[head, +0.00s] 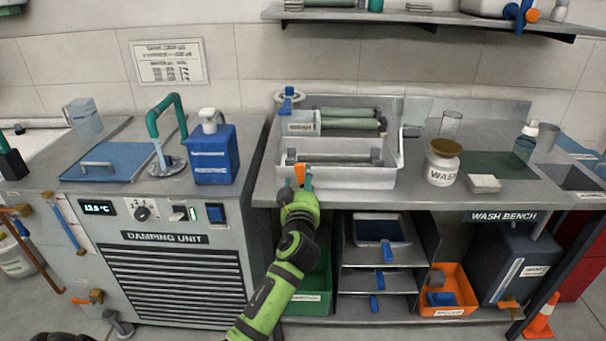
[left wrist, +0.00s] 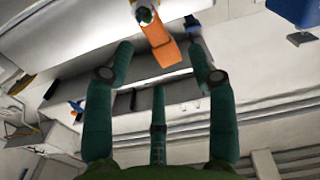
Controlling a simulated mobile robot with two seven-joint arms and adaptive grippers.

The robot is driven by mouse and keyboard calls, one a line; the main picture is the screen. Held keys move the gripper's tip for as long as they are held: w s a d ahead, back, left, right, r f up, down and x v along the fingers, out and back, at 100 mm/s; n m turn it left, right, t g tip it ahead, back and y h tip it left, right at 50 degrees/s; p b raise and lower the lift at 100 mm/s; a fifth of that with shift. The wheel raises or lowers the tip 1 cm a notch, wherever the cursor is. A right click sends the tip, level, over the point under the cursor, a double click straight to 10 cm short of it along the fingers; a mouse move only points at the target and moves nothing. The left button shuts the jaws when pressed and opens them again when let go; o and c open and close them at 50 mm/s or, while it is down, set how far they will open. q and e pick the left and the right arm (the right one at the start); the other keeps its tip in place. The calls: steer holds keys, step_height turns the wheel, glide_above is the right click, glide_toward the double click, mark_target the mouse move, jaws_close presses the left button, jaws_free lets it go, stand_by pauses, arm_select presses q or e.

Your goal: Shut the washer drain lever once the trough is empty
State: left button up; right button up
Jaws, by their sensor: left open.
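The white washer trough (head: 345,178) stands on the wash bench. Grey-green rollers (head: 350,121) lie in its back part, and another roller-like bar lies across the front part. I cannot tell whether liquid is inside. An orange drain lever (head: 300,170) stands upright at the trough's front left; it also shows in the left wrist view (left wrist: 165,50). My left gripper (head: 303,184) is at the lever, partly hidden by its own arm. In the left wrist view its teal fingers (left wrist: 161,62) are open, with the lever between and beyond their tips. Contact is not visible. My right gripper is out of view.
The damping unit (head: 165,237) with a blue bottle (head: 213,155) stands left, across a narrow gap. A WASH jar (head: 442,165) and white pads (head: 484,183) sit right of the trough. A wall shelf (head: 430,17) hangs above; bins fill the space under the bench.

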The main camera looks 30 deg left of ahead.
mark_target(303, 173)
arm_select(q)
steer(key=x, duration=0.5)
steer(key=shift+w+a, duration=0.1)
steer(key=shift+w, duration=0.3)
jaws_close()
